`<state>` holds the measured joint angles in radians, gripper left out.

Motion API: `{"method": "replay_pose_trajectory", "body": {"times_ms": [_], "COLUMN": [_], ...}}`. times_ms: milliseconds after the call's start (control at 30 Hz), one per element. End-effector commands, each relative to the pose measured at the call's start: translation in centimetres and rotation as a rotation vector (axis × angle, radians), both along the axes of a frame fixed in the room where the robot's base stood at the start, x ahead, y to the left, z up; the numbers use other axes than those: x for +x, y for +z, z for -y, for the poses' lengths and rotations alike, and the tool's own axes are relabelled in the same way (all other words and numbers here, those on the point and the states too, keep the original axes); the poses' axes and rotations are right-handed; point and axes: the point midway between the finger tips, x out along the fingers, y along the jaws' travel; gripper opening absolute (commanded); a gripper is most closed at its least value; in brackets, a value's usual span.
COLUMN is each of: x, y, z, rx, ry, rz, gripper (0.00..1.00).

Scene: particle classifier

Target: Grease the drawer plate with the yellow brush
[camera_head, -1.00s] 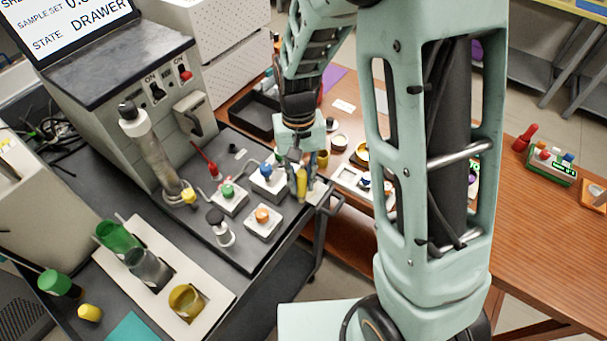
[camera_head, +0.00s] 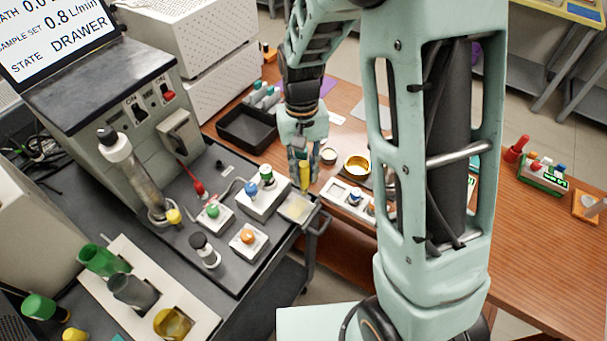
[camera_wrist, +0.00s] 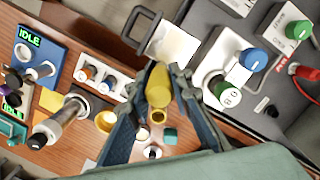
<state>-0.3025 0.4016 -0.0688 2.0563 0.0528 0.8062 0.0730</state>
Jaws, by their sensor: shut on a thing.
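The yellow brush (camera_head: 305,176) is held upright between the fingers of my gripper (camera_head: 303,168). In the wrist view the brush's yellow body (camera_wrist: 158,88) shows between the dark blue fingers of my gripper (camera_wrist: 160,82). The drawer plate (camera_head: 296,209) is a pale square at the right edge of the dark bench, with a dark handle beside it. In the head view the brush is just above and beyond the plate's far edge. In the wrist view the plate (camera_wrist: 172,44) lies just past the brush tip. I cannot tell whether they touch.
Knob boxes with blue (camera_head: 252,189), green (camera_head: 213,210) and orange (camera_head: 249,237) knobs stand on the bench left of the plate. A yellow cup (camera_head: 357,165) and a black tray (camera_head: 246,127) are on the wooden table. A gap separates bench and table.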

Motion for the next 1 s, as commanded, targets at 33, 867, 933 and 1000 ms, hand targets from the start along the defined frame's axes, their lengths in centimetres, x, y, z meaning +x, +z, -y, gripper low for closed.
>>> {"method": "replay_pose_trajectory", "body": {"times_ms": [33, 867, 933, 1000], "x": [0.1, 0.7, 0.7, 0.7], "y": [0.9, 5.2, 5.2, 5.2], "z": [0.1, 0.5, 0.5, 0.5], "rx": [0.000, 0.000, 0.000, 0.000], "ry": [-0.001, -0.002, -0.001, -0.002], "rz": [0.002, 0.001, 0.001, 0.001], "gripper": [0.00, 0.00, 0.00, 0.00]}}
